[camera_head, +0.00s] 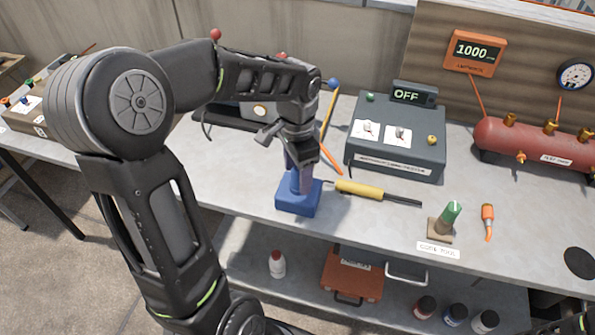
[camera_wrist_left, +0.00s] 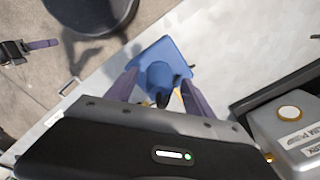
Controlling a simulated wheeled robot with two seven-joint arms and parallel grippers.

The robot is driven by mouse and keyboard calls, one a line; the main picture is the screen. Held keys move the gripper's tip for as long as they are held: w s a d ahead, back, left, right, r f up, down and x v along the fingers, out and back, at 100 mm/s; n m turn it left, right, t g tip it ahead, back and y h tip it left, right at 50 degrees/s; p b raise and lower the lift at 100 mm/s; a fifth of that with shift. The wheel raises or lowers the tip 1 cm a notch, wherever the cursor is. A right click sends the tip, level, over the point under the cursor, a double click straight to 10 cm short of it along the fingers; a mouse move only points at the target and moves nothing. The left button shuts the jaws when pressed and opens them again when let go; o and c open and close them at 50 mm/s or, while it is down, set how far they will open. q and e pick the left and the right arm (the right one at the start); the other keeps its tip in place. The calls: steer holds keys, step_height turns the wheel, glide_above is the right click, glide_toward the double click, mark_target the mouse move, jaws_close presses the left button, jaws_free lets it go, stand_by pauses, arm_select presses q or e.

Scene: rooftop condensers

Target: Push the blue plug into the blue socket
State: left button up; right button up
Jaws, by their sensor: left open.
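My left gripper (camera_head: 301,188) points down at a blue square block (camera_head: 298,203) near the front edge of the bench. In the left wrist view its two purple-grey fingers (camera_wrist_left: 162,92) stand apart, one on each side of a rounded blue piece (camera_wrist_left: 159,75). This piece stands over the blue block (camera_wrist_left: 178,56). The fingers show no clear grip on it. The gripper hides much of the blue piece in the head view, and I cannot tell plug from socket or how deep one sits. What looks like my right gripper (camera_wrist_left: 30,48) shows small at the left wrist view's edge.
A yellow-handled tool (camera_head: 362,190) lies just right of the block. Behind it stands a grey tester box (camera_head: 395,150) with an "OFF" display (camera_head: 407,96). A green-topped code tool (camera_head: 449,216), an orange tool (camera_head: 487,221) and a red tank (camera_head: 535,140) are farther right.

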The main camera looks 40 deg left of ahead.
mark_target(298, 171)
arm_select(q)
step_height(298, 171, up, 8)
steer(key=shift+f, duration=0.15)
stand_by(0.6)
